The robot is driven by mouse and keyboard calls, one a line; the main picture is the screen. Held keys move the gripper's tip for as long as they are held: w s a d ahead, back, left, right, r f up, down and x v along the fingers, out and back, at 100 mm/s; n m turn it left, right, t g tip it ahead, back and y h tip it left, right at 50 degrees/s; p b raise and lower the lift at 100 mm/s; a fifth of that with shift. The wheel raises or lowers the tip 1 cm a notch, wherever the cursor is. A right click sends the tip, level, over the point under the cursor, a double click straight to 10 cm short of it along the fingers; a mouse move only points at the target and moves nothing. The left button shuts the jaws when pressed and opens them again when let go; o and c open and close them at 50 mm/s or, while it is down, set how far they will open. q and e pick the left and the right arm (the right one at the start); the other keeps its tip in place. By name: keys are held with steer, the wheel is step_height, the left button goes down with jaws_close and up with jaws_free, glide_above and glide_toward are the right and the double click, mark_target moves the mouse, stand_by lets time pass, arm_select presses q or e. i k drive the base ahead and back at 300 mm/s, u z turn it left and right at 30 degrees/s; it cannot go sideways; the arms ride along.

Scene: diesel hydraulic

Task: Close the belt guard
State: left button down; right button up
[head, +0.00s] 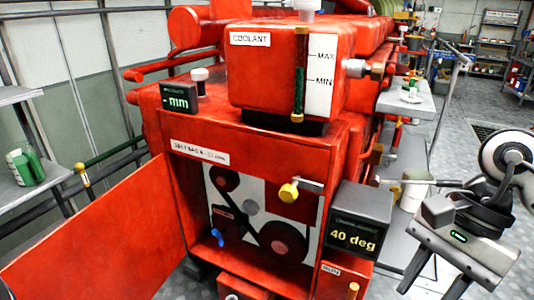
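The belt guard (95,235) is a flat red panel that stands swung open to the left of the red engine housing (183,200). Inside the open bay, a black belt (252,228) runs around dark pulleys with red centres on a pale backplate. My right gripper (435,281) is at the lower right, pointing down, away from the guard and to the right of the housing. Its two fingers are apart with nothing seen between them, and the tips are close to the bottom edge of the picture. My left gripper is not in view.
A yellow-knobbed lever (289,193) and a grey display box (358,222) reading 40 deg stick out at the bay's right. A blue valve handle (217,236) is at its lower left. A coolant tank (265,80) sits above.

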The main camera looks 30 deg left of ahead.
mark_target(123, 245)
steer(key=z, duration=1.7)
steer(key=i, duration=0.9)
steer(key=u, duration=4.85)
steer(key=i, duration=1.65)
